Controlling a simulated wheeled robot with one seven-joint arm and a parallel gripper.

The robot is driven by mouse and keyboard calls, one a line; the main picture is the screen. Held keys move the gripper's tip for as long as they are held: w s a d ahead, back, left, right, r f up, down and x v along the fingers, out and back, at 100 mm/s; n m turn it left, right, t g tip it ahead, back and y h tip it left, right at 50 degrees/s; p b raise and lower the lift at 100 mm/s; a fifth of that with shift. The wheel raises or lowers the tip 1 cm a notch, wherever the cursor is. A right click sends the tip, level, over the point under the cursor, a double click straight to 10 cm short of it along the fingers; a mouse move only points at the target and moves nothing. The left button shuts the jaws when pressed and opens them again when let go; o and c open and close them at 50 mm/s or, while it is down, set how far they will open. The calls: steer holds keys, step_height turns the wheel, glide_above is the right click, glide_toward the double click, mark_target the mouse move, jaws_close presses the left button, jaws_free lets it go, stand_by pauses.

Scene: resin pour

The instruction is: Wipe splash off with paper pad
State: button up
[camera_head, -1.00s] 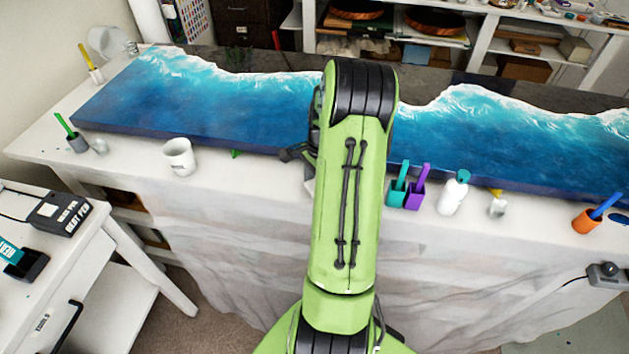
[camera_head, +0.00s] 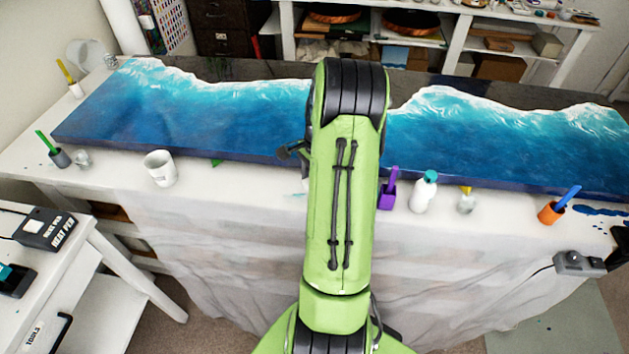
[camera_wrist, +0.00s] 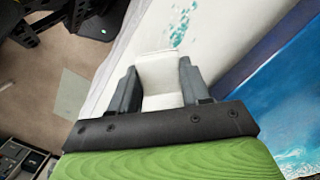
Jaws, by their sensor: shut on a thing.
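My gripper (camera_wrist: 154,92) is shut on a white paper pad (camera_wrist: 160,72), which sits between the two grey fingers in the wrist view. Teal splash drops (camera_wrist: 181,24) lie scattered on the white table cover, just beyond the pad's far edge and apart from it. In the head view my arm hides the gripper and pad. A small teal mark (camera_head: 298,195) shows just left of my arm on the cover. I cannot tell whether the pad touches the cover.
A blue resin slab (camera_head: 200,115) fills the table's back. A white mug (camera_head: 160,168) stands left of my arm. A purple cup (camera_head: 387,196), white bottle (camera_head: 423,194) and orange cup (camera_head: 551,212) stand right. Blue spots (camera_head: 600,210) lie at far right.

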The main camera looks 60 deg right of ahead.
step_height(320, 180, up, 2)
steer(key=shift+s+r+p, duration=0.1)
steer(key=shift+p, duration=0.5)
steer(key=shift+r+p, duration=0.8)
steer(key=shift+r, duration=0.1)
